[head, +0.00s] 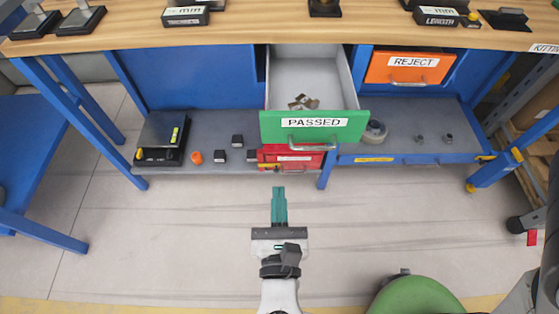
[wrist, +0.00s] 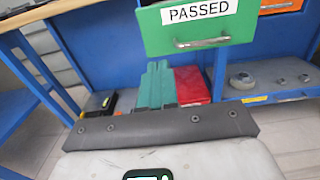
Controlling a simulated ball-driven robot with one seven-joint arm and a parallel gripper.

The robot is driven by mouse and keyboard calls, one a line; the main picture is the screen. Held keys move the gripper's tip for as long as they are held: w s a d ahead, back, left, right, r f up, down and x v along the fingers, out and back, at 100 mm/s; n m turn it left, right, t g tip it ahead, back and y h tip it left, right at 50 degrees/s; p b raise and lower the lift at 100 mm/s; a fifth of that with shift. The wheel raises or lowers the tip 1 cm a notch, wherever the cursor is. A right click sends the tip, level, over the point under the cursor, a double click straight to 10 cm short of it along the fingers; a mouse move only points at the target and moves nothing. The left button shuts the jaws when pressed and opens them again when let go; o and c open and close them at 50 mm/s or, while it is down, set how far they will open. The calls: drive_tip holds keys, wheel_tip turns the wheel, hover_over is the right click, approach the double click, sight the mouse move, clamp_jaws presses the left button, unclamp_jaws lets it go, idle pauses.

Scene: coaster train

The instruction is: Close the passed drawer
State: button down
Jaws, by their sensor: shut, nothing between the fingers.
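The passed drawer (head: 315,127) has a green front with a white PASSED label and a metal bar handle. It is pulled out from under the bench top, and a few small brown parts lie inside it. In the wrist view its green front (wrist: 197,22) fills the upper middle, with the handle (wrist: 202,42) below the label. My gripper (head: 279,190) is shut and empty, in front of and below the drawer front in the head view, apart from it. Its teal fingers also show in the wrist view (wrist: 156,84), below and left of the handle.
An orange REJECT drawer (head: 408,68) is at the right, looking shut. A red drawer or box (head: 290,157) sits beneath the passed drawer. The lower shelf (head: 415,137) carries rings, a scale (head: 163,137) and small blocks. A green stool (head: 415,297) stands at front right.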

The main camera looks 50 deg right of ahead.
sight(278, 130)
drive_tip(key=b+x, duration=0.1)
drive_tip(key=x, duration=1.2)
drive_tip(key=shift+d, duration=0.1)
drive_tip(key=shift+w+d, duration=0.2)
drive_tip(key=shift+w+d+r, duration=0.1)
drive_tip(key=shift+w+d, duration=0.25)
drive_tip(key=shift+d, duration=0.1)
drive_tip(key=p+x, duration=0.1)
drive_tip(key=x, duration=1.9)
drive_tip(key=shift+w+d, duration=0.1)
drive_tip(key=shift+w, duration=0.15)
drive_tip(key=shift+r, duration=0.15)
